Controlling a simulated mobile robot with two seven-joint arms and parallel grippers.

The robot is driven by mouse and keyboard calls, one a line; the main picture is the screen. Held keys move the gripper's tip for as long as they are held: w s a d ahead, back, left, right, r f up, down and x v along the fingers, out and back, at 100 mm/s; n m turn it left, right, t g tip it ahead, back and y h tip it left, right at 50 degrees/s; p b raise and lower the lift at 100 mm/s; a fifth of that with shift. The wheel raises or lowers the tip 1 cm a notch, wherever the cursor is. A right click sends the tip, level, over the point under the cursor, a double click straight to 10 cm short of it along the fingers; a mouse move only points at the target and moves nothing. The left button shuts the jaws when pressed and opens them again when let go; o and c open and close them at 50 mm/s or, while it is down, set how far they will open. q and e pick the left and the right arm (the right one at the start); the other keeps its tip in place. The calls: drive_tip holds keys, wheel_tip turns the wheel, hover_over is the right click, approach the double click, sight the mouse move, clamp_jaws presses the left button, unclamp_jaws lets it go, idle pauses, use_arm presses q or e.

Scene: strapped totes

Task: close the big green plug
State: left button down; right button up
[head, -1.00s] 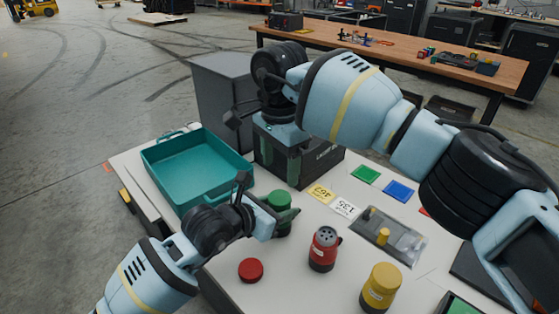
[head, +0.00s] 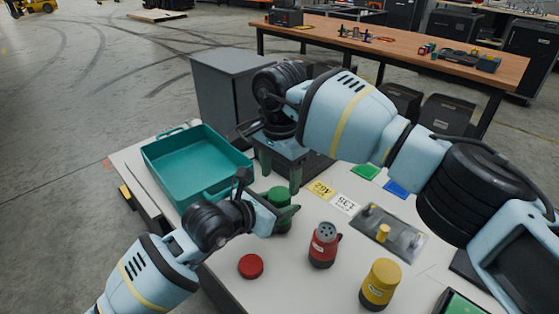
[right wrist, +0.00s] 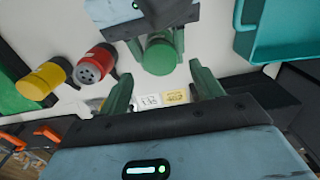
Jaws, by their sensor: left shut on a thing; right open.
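The big green plug (head: 279,195) stands upright on the white table, with a smooth green cap on top. Its round top also shows in the right wrist view (right wrist: 160,54). How tightly the cap sits cannot be seen. My left gripper (head: 281,214) is shut around the plug's body from the side. My right gripper (head: 281,172) points down just behind and above the plug, open and empty. In the right wrist view my right gripper's fingers (right wrist: 163,90) are wide apart, with the plug's top ahead between them.
A teal tote (head: 180,187) stands at left. A red container (head: 323,246) with a holed top, a loose red cap (head: 250,266) and a yellow container (head: 380,285) are nearer. A dark box (head: 318,166) is behind my right gripper.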

sight(280, 193)
drive_tip(key=shift+f, duration=1.9)
drive_tip(key=c, duration=0.9)
drive_tip(key=o, duration=1)
drive_tip(key=shift+r, duration=2.3)
drive_tip(key=o, duration=0.5)
drive_tip(key=shift+o, duration=0.2)
